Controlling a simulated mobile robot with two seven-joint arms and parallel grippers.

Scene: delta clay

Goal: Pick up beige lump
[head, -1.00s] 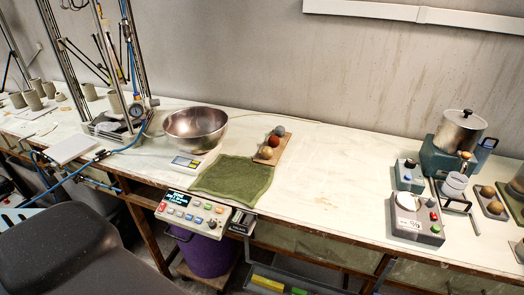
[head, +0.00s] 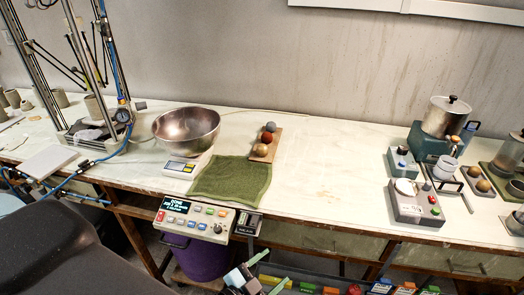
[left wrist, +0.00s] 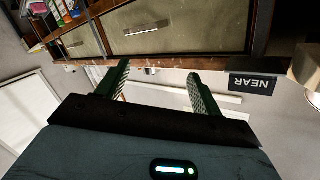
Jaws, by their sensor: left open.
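The beige lump (head: 261,150) sits at the near end of a small wooden board (head: 276,147) on the workbench, in the head view. A dark red lump (head: 267,138) and a grey lump (head: 270,127) sit behind it on the same board. My left gripper (head: 268,272) shows at the bottom of the head view, in front of the bench edge and well short of the lumps. Its two green fingers are apart with nothing between them, also in the left wrist view (left wrist: 158,88). The lump does not show in the left wrist view. My right gripper is not in view.
A green cloth (head: 230,179) lies just in front of the board. A metal bowl (head: 186,130) and a small scale (head: 184,167) stand left of it. A control panel (head: 194,217) hangs at the bench's front edge. The bench right of the board is clear up to the devices.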

